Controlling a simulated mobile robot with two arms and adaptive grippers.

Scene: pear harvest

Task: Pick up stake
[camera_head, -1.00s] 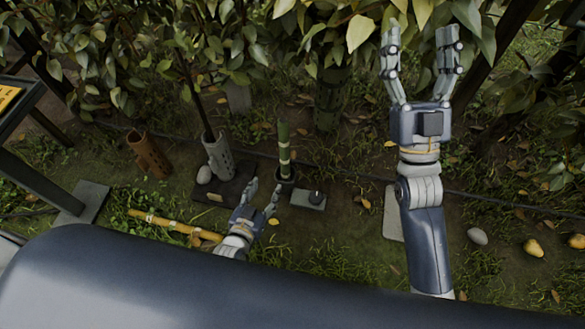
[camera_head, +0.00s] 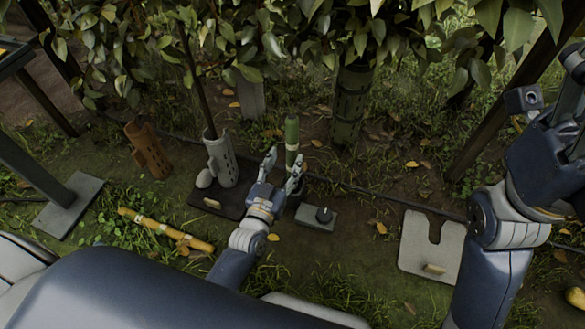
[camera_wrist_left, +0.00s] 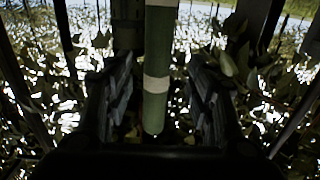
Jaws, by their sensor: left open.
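In the left wrist view the stake (camera_wrist_left: 158,102) rises between the two open fingers (camera_wrist_left: 160,105), with a gap on each side. A yellow stake (camera_head: 165,229) with pale bands lies on the grass at left. My right gripper (camera_head: 560,85) is at the right edge, partly cut off.
A grey perforated tube (camera_head: 222,160) stands on a dark plate left of the green stake, and a brown tube (camera_head: 148,150) further left. A pale notched plate (camera_head: 430,243) lies at right. Leafy branches hang behind.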

